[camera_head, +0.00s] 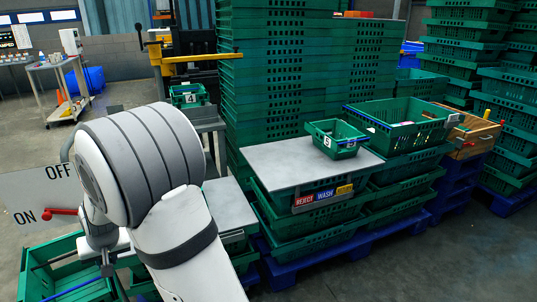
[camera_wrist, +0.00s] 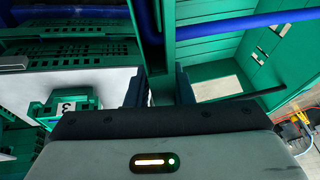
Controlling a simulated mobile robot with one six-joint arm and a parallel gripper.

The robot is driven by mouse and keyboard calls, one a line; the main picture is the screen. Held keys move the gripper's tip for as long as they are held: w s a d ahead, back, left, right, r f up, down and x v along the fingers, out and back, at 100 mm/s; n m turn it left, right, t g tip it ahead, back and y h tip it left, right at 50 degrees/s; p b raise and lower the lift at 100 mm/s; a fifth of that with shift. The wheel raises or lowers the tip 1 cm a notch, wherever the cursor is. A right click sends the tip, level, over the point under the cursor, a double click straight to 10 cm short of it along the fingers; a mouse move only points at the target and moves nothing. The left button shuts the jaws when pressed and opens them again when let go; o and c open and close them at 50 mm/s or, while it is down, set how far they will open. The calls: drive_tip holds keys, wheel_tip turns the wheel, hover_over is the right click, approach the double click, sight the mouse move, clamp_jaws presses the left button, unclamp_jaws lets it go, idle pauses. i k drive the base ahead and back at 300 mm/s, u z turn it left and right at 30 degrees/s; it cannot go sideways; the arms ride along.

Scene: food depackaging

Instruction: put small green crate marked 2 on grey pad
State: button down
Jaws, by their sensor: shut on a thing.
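In the wrist view my gripper (camera_wrist: 161,88) is shut on the wall of a green crate (camera_wrist: 215,55), with blue and dark bars across its opening. No number shows on it, so I cannot tell whether it is crate 2. An open green crate with such bars (camera_head: 60,268) also shows at lower left in the head view, where my arm mostly hides my gripper. A grey flat board (camera_head: 275,160) lies on stacked crates; a smaller grey surface (camera_head: 230,207) lies nearer my arm. I cannot tell which is the grey pad.
A small numbered green crate (camera_head: 337,140) stands on the board's right part. A crate marked 3 (camera_wrist: 66,108) sits on a pale surface in the wrist view. A crate marked 4 (camera_head: 188,95) stands behind. Tall green stacks (camera_head: 270,90) rise behind the board; its left part is clear.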

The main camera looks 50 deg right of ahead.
sight(283, 160)
drive_tip(key=z, duration=0.75)
drive_tip(key=i, duration=0.15)
drive_tip(key=u, duration=2.45)
drive_tip(key=k, duration=1.65)
drive_tip(key=z, duration=2.2)
drive_tip(key=k, duration=0.25)
drive_tip(key=z, duration=0.2)
drive_tip(key=i, duration=0.5)
drive_tip(key=z, duration=0.15)
